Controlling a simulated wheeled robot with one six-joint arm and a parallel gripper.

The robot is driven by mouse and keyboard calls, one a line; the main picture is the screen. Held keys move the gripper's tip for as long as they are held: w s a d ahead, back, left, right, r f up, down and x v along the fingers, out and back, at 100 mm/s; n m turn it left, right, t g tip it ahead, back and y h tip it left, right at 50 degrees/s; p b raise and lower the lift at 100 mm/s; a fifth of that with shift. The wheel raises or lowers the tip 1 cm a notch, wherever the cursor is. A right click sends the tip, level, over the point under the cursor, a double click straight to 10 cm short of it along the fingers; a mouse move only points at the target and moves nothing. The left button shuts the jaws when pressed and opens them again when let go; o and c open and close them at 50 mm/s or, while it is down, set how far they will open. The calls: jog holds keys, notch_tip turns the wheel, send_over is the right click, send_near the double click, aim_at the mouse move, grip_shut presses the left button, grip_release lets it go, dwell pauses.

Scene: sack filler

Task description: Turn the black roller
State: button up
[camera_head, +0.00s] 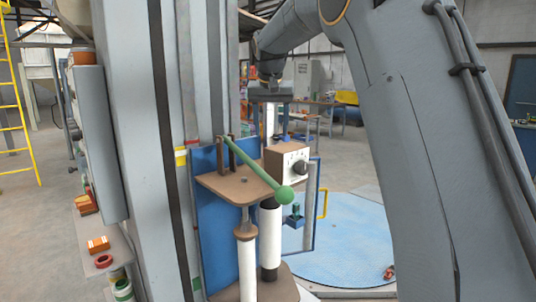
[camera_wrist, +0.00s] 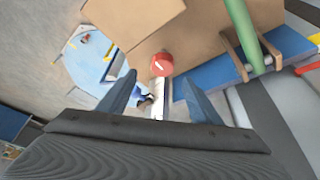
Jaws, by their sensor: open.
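No roller that is black all over shows clearly. In the head view a white upright roller (camera_head: 270,240) has black ends and stands under a brown shelf. A black knob (camera_head: 301,167) sits on the front of a brown and white box (camera_head: 286,160). My gripper (camera_wrist: 158,82) is open and empty, its two blue fingers spread. In the wrist view a red round cap (camera_wrist: 160,64) and a white part (camera_wrist: 159,92) appear between or just beyond the fingers.
A green lever with a ball end (camera_head: 285,194) slants over the brown shelf (camera_head: 238,188). A second white post (camera_head: 246,265) stands left of the roller. A blue panel (camera_head: 205,235) and a grey column (camera_head: 135,150) are at left. A round blue platform (camera_head: 350,245) lies at right.

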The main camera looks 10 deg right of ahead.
jog(key=shift+a+p+x, duration=0.15)
jog(key=shift+p+x, duration=0.4)
jog(key=shift+x, duration=1.4)
jog(key=shift+a+p+x, duration=0.15)
jog(key=shift+p+x, duration=0.4)
jog(key=shift+x, duration=1.35)
jog(key=c, duration=1)
jog(key=shift+c, duration=0.2)
